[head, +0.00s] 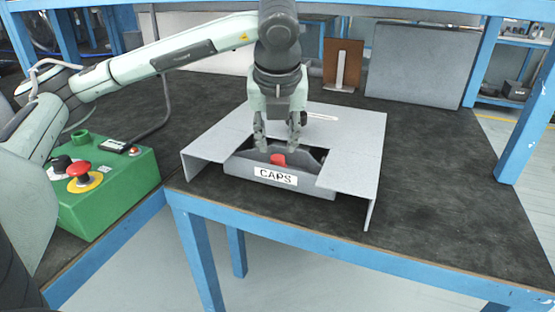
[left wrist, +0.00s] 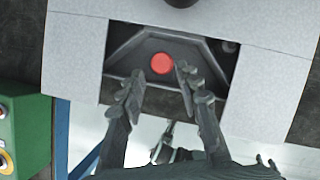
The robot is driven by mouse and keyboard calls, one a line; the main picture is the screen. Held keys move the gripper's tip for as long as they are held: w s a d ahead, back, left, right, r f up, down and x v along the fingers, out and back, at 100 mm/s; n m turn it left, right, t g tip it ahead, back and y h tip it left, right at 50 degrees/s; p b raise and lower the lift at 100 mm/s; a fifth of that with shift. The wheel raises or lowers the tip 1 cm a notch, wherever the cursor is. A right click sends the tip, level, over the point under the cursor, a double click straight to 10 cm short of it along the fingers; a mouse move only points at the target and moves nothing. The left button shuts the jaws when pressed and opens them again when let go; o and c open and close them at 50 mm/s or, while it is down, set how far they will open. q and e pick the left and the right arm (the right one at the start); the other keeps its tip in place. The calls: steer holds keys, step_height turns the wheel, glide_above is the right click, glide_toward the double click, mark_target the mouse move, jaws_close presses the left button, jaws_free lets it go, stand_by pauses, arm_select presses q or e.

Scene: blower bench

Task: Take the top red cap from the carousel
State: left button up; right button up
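A red cap (head: 278,159) lies in the dark grey bin labelled CAPS (head: 312,189), which sits in the opening of a light grey stand (head: 350,135). My left gripper (head: 280,148) points down over the bin, with its fingers apart just above the cap. In the left wrist view the cap (left wrist: 161,64) shows as a round red disc in the bin (left wrist: 205,50), a little beyond the open fingertips (left wrist: 157,80). Nothing is between the fingers that I can see. Whether the fingertips touch the bin is not clear. My right gripper is not in view.
A green control box (head: 110,185) with a red button stands at the left of the blue-framed bench (head: 450,230). A brown upright board (head: 343,62) and a grey panel (head: 420,65) stand behind. The dark bench top at right is clear.

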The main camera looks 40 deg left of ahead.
mark_target(277, 159)
arm_select(q)
steer(key=x, duration=0.3)
steer(key=shift+f, duration=0.5)
steer(key=shift+w+f, duration=0.15)
steer(key=shift+f, duration=0.25)
steer(key=c, duration=0.4)
steer(key=shift+o, duration=0.2)
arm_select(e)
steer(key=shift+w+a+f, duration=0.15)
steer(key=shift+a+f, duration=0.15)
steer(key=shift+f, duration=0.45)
arm_select(q)
steer(key=shift+r, duration=0.1)
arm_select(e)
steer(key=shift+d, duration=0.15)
